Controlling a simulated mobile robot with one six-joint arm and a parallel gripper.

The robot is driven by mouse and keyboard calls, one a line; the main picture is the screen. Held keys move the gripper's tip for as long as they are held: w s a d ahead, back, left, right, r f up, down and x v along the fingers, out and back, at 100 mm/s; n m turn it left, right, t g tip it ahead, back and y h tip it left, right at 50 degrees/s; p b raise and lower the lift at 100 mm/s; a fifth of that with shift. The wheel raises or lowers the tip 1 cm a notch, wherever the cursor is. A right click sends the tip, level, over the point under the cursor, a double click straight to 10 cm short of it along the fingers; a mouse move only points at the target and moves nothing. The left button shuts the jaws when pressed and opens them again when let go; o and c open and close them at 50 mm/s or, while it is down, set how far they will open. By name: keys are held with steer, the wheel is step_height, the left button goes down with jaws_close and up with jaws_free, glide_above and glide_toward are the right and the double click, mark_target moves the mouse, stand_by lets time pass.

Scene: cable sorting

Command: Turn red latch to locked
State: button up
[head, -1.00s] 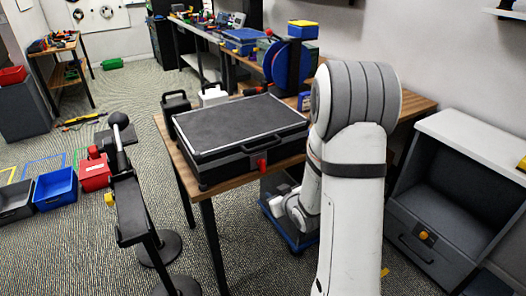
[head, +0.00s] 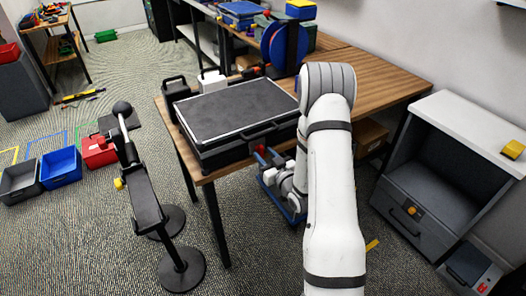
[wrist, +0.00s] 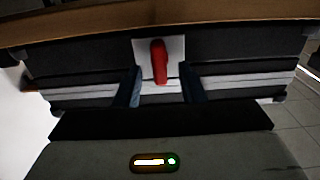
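The black case (head: 235,108) lies closed on the wooden table, its front side facing my arm. In the wrist view the red latch (wrist: 158,62) sits on a pale plate on the case's front. It points nearly straight up and down in that picture, slightly tilted. My gripper (wrist: 161,88) is open, with one dark finger on each side of the latch's lower end in the picture. I cannot tell whether either finger touches it. In the head view my gripper is low at the case's front edge, partly hidden by my arm.
The wooden table edge (wrist: 160,20) runs close along the case in the wrist view. A black stand (head: 145,205) is left of the table. A grey cabinet (head: 440,185) is at the right. Blue (head: 58,170) and red (head: 98,152) bins lie on the floor at left.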

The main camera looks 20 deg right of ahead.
steer(key=shift+x, duration=0.8)
steer(key=shift+c, duration=0.6)
jaws_close()
